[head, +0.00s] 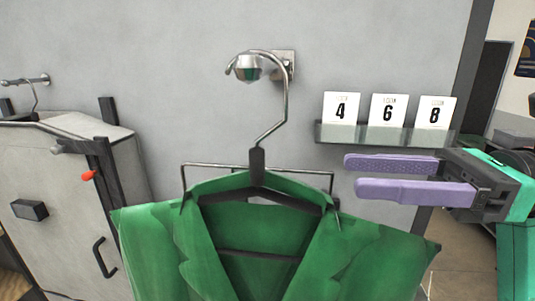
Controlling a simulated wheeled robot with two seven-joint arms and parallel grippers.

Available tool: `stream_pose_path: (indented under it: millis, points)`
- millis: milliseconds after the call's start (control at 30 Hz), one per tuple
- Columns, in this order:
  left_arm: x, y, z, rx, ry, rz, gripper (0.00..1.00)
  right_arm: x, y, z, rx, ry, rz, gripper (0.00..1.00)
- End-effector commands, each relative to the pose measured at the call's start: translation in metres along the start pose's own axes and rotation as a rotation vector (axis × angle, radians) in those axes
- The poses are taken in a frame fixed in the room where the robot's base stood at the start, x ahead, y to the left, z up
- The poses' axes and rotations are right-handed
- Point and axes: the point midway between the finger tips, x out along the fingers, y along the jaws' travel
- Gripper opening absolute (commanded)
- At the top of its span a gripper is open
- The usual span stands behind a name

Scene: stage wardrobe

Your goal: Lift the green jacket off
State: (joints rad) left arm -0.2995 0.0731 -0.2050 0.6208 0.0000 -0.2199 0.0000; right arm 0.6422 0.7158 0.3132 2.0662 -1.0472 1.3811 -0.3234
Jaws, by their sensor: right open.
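The green jacket (200,245) hangs on a black hanger (256,172) in the middle of the head view, its lower part cut off by the frame. The hanger's metal hook (284,100) curves over a round metal wall knob (248,68) on a square plate. My right gripper (350,174) is open and empty, to the right of the hanger, above the jacket's right shoulder in the picture. Its two purple fingers point left and appear apart from the hanger. My left gripper is not in view.
A shelf (385,135) with cards 4 (341,109), 6 (387,111) and 8 (435,112) is just above my right gripper. A grey cabinet (70,180) with a red-tipped lever (89,175) stands at left. Another wall hook (35,80) is at far left.

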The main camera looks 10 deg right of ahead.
Motion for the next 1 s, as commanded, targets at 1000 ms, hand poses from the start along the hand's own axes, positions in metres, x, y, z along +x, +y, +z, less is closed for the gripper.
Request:
stream_pose_path:
  millis: [1000]
  points:
    - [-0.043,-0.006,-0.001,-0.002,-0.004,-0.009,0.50,0.120,0.001,0.001,0.001,-0.003,0.001,0.55]
